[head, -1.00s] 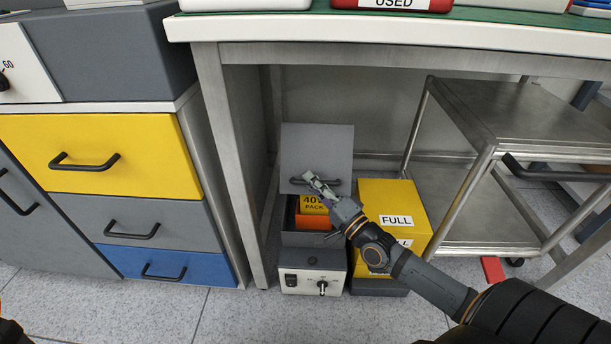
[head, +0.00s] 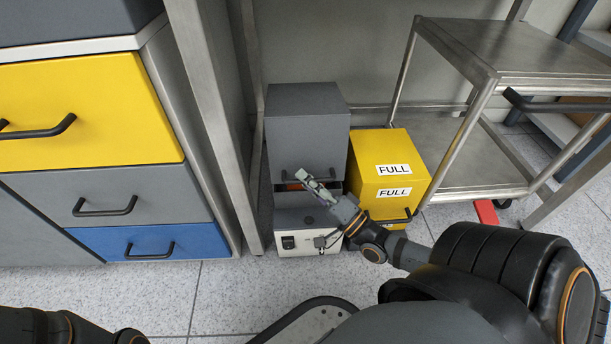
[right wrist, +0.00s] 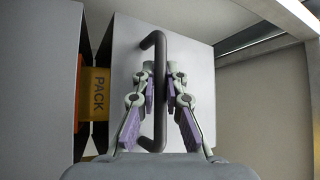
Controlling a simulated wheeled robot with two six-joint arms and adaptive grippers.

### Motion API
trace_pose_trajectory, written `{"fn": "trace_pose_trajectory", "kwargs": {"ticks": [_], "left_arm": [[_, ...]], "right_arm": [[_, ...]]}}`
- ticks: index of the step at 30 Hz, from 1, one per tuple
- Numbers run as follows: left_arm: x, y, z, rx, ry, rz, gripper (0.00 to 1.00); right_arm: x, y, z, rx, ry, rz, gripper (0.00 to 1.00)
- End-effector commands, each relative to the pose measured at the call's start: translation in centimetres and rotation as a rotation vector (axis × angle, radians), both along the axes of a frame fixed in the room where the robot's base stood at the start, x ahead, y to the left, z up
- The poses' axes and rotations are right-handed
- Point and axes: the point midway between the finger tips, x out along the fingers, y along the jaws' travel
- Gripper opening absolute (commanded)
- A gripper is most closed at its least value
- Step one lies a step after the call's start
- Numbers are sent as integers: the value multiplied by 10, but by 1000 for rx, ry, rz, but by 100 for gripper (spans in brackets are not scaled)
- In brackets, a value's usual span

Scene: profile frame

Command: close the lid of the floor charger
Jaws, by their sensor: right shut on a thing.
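The floor charger (head: 288,243) stands on the floor under the bench, a grey box with a white front panel. Its grey lid (head: 308,138) is tilted down over the box but partly open; a strip of orange shows in the gap. The right wrist view shows the yellow and orange pack (right wrist: 97,92) between box and lid. My right gripper (head: 305,177) is at the lid's front edge, its fingers on both sides of the black lid handle (right wrist: 160,112), shut on it. My left gripper is out of view; only part of my left arm shows at the lower left.
A yellow bin marked FULL (head: 378,152) stands close to the charger's right. A steel cart (head: 480,130) is further right. A bench leg (head: 215,120) and a drawer cabinet (head: 150,207) are on the left. Floor is clear in front of the charger.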

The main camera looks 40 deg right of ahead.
Motion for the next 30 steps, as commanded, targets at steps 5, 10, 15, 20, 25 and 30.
{"fn": "trace_pose_trajectory", "kwargs": {"ticks": [5,10,15,20,25,30], "left_arm": [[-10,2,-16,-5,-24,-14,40],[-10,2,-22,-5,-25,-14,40],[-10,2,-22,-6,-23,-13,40],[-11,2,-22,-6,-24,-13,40],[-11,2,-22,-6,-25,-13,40],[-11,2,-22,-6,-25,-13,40]], "right_arm": [[-3,-2,-27,-37,-64,-12,0],[-5,1,-37,-65,-110,-10,0],[-6,2,-39,-73,-123,-6,0],[-6,2,-39,-75,-122,-6,20],[-7,3,-37,-75,-126,-4,35],[-7,3,-37,-76,-127,-3,35]]}}
